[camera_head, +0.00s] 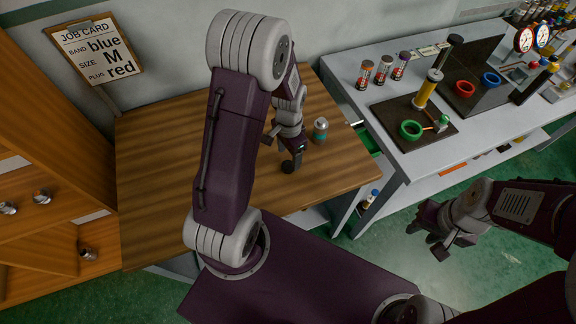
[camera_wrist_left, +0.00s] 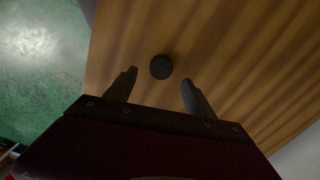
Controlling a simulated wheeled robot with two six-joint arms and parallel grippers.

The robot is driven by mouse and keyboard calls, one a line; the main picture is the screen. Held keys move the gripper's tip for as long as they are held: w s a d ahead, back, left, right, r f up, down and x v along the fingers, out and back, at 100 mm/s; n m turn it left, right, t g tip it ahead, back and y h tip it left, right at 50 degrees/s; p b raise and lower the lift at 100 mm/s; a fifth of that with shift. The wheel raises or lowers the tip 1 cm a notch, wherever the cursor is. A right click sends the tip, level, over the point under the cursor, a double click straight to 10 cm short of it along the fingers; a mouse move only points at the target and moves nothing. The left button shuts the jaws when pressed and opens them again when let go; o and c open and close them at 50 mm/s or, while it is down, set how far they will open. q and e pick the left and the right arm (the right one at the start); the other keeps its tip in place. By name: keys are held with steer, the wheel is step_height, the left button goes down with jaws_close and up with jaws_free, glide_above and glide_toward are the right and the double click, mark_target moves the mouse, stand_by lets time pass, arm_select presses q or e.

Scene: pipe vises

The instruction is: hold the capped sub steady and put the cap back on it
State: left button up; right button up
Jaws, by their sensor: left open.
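My left gripper (camera_head: 284,148) is open above the wooden table, pointing down. In the left wrist view its two fingers (camera_wrist_left: 158,88) stand apart, with a round black piece (camera_wrist_left: 161,67) on the wood just beyond the gap between their tips. This looks like the cap; the fingers do not appear to touch it. In the head view a dark round piece (camera_head: 288,167) shows right by the fingertips. A small grey sub with a teal band (camera_head: 320,130) stands upright on the table, right of the left gripper. My right gripper (camera_head: 428,238) hangs over the floor at right, its jaws unclear.
A grey bench (camera_head: 400,165) at right carries a vise board with a green ring (camera_head: 411,130), small red-marked bottles (camera_head: 382,72) and gauges. A wooden shelf (camera_head: 45,230) stands at left. A job card (camera_head: 95,50) hangs on the wall. The table's left part is clear.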

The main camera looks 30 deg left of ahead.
mark_target(288, 165)
arm_select(q)
steer(key=shift+f, duration=0.1)
step_height(288, 165, down, 5)
steer(key=shift+a, duration=0.15)
steer(key=shift+s, duration=0.1)
jaws_close()
stand_by(0.3)
